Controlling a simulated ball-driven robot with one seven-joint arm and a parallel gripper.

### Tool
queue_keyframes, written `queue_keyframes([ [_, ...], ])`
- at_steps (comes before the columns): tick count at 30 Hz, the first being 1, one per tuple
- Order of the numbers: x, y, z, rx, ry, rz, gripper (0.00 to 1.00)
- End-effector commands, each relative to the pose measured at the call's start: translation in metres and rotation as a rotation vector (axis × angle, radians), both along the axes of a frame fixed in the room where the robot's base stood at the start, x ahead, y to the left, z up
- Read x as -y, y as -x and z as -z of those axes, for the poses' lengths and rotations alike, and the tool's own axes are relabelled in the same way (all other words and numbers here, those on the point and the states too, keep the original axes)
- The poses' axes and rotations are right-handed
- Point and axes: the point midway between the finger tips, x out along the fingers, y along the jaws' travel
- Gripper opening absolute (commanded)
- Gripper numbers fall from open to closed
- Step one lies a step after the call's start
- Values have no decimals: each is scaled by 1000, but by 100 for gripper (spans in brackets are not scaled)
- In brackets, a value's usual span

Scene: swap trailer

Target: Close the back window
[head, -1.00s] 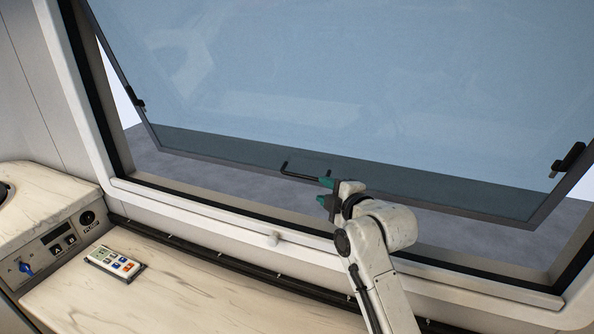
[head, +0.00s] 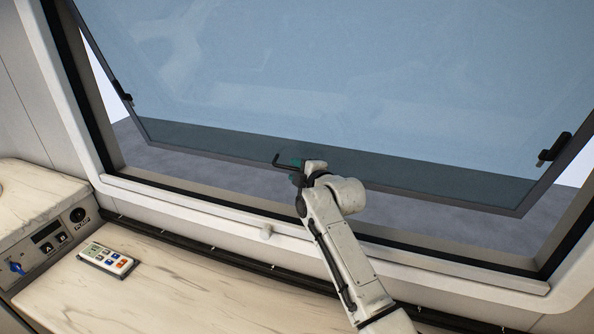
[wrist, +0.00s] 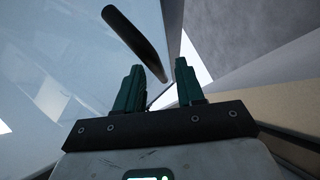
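The back window (head: 330,75) is a large tinted pane, tilted open outward, its lower edge standing away from the frame (head: 190,203). A thin black bar handle (head: 276,160) sits near the middle of its lower edge; its right part is hidden by my gripper. My gripper (head: 296,170) is at the right end of the handle. In the wrist view the two teal fingers (wrist: 160,78) are apart, with a gap between them. The dark handle (wrist: 135,40) lies just ahead, its near end by the gap; I cannot tell whether it touches a finger.
Black latches sit on the pane's left (head: 121,90) and right (head: 555,148) edges. A marble-look counter (head: 180,290) lies below the window, with a remote (head: 107,260) on it. A control panel (head: 48,243) stands at the left.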

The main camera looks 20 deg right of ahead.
Motion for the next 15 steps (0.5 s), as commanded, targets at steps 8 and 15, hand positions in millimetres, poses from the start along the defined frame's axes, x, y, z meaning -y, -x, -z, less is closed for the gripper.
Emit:
queue_keyframes([
  [8, 0, -3, 0, 1, -1, 0, 38],
  [15, 0, -3, 0, 1, -1, 0, 24],
])
